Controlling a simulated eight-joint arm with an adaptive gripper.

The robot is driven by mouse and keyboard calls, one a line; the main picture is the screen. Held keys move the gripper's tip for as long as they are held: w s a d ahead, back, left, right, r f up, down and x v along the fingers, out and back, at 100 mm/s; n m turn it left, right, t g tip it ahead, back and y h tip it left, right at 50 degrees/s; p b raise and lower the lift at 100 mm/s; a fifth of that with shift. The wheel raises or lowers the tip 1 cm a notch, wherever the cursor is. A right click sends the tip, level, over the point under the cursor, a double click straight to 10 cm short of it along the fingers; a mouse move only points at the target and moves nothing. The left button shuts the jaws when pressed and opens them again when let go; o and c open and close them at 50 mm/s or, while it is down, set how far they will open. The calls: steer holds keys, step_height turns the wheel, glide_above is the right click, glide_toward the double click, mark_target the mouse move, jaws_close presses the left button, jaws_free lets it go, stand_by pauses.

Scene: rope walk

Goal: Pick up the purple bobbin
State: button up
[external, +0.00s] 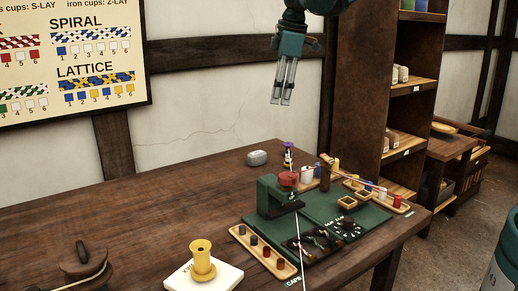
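A small bobbin with a purple top (288,147) stands upright toward the back of the wooden table, behind the green machine. Its lower part is partly hard to make out at this size. My gripper (281,102) hangs above the table, fingers pointing down, clear of the bobbin and higher than it in the picture. Nothing shows between the fingers. They look close together from this angle, and I cannot tell how far they are open.
A wooden post (325,174) and a tray of colored bobbins (385,193) are to the right. A yellow spool (202,260) stands front left.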

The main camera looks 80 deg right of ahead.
steer(key=w+d+f+g, duration=0.1)
steer(key=d+f, duration=0.4)
steer(key=d, duration=0.2)
steer(key=w+d+f, duration=0.1)
steer(key=d+f, duration=0.3)
steer(key=d, duration=0.3)
steer(key=n+g+y, duration=0.1)
glide_above(288, 144)
step_height(288, 144, down, 12)
steer(key=shift+w+r, duration=0.1)
steer(key=shift+d+f, duration=0.1)
steer(key=shift+f, duration=0.1)
steer(key=shift+f, duration=0.1)
steer(key=shift+f, duration=1.15)
steer(key=shift+f, duration=0.15)
steer(key=shift+f, duration=2.45)
steer(key=c, duration=0.4)
